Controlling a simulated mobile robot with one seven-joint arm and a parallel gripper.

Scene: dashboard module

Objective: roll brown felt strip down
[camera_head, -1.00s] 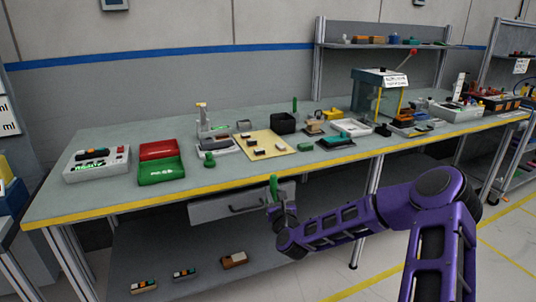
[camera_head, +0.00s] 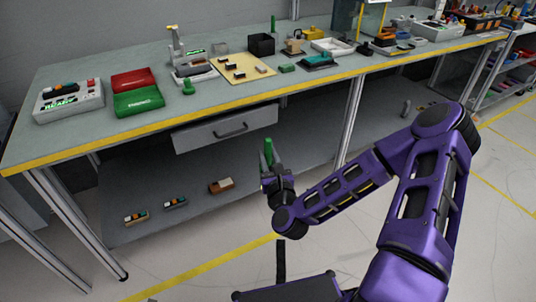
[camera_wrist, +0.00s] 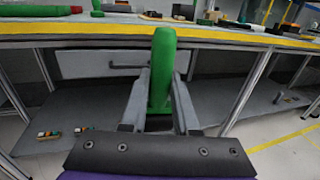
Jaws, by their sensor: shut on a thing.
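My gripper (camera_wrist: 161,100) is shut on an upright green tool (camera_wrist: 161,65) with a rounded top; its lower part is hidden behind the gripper. In the head view the green tool (camera_head: 268,151) and my gripper (camera_head: 269,183) are in front of the bench, lower than its yellow front edge and apart from it. A tan board (camera_head: 237,78) with small brown and white pieces lies on the bench. I cannot pick out a brown felt strip for certain; the brown pieces are too small to tell.
The grey bench top (camera_head: 68,72) also holds a red and green case (camera_head: 138,101), a device with a lit display (camera_head: 68,100) and a black bin (camera_head: 261,45). A drawer (camera_head: 226,129) hangs below. The lower shelf (camera_head: 150,190) carries several small blocks.

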